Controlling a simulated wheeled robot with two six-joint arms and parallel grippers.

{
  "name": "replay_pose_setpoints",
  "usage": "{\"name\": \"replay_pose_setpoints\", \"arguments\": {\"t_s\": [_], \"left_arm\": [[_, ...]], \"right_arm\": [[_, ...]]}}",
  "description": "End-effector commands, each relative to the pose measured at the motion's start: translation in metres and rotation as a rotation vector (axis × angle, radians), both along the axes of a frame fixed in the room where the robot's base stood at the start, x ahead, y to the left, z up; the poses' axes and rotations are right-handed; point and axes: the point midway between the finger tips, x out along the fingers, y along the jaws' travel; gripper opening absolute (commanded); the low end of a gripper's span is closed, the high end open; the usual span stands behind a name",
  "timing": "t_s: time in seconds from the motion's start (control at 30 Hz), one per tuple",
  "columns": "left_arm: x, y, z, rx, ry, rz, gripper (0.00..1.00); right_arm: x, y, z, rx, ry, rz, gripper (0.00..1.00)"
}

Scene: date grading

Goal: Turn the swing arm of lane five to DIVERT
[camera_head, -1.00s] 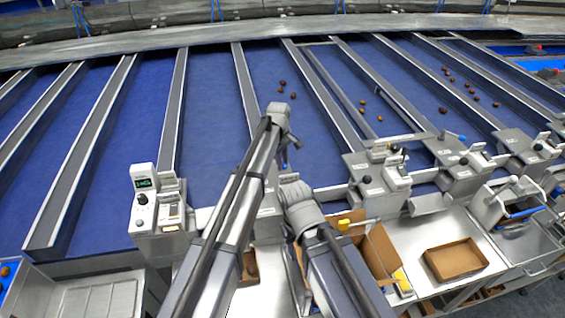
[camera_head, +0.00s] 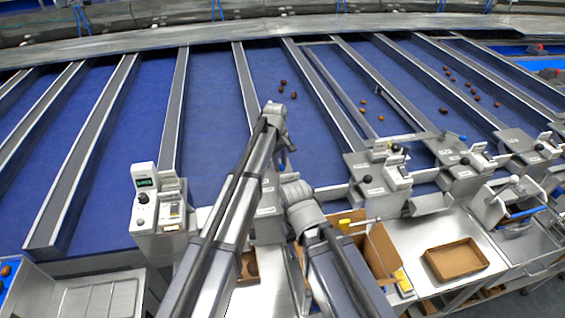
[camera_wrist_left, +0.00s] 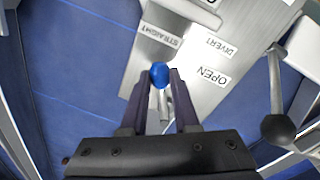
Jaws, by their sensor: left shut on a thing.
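My left gripper (camera_wrist_left: 160,82) is shut on a blue knob (camera_wrist_left: 160,69) on a metal lever. Part of the lever shows between and below the fingers. The plate (camera_wrist_left: 190,98) beneath bears the labels STRAIGHT (camera_wrist_left: 158,38), DIVERT (camera_wrist_left: 220,45) and OPEN (camera_wrist_left: 212,77). In the picture the knob lies just below STRAIGHT, left of DIVERT and OPEN. In the head view my left arm reaches over the lane's control box (camera_head: 268,205), largely hiding it; the fingers there are small. The lane number cannot be read. My right gripper does not show.
In the wrist view a second lever with a dark ball knob (camera_wrist_left: 278,129) stands to the right. Control boxes (camera_head: 375,180) stand at neighbouring lane ends. An open carton (camera_head: 381,250) and a shallow box (camera_head: 455,259) are at the front right. Dates (camera_head: 282,82) lie on the blue belts.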

Motion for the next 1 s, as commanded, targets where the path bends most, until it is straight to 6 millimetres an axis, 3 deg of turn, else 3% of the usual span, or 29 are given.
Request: {"name": "replay_pose_setpoints", "arguments": {"t_s": [0.5, 1.0], "left_arm": [[-0.015, 0.028, 0.0, 0.0, 0.001, -0.379, 0.0], [-0.017, 0.037, 0.0, 0.0, 0.001, -0.514, 0.0]], "right_arm": [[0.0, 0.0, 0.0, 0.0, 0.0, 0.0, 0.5], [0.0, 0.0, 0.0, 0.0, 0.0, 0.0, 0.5]]}}
